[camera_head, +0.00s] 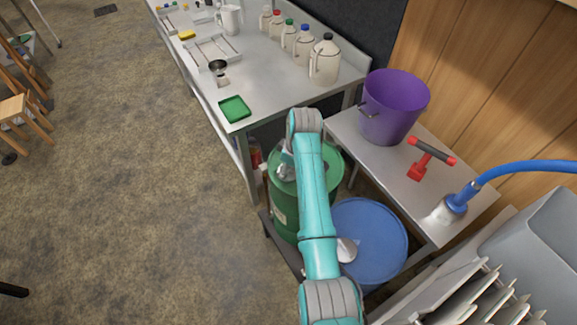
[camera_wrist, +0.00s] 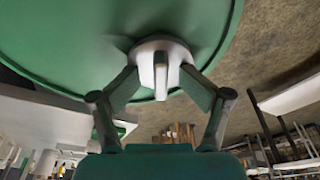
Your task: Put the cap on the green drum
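The green drum (camera_head: 285,212) stands below the end of my arm. Its top (camera_wrist: 60,35) fills the upper part of the wrist view. A pale grey cap (camera_wrist: 160,48) with a raised ridge lies over the drum top near the rim. My gripper (camera_wrist: 160,76) has its two fingers on either side of the cap, apparently touching it and closed on it. I cannot tell whether the cap is seated or just above the drum. In the head view my gripper (camera_head: 285,165) is over the drum's left part, with the fingertips partly hidden.
A blue drum (camera_head: 375,235) with a white cap-like piece (camera_head: 346,250) stands beside the green drum. A metal table (camera_head: 415,188) holds a purple bucket (camera_head: 392,108) and a red-handled tool (camera_head: 430,157). A workbench (camera_head: 262,75) with several jugs is behind. Open floor lies left.

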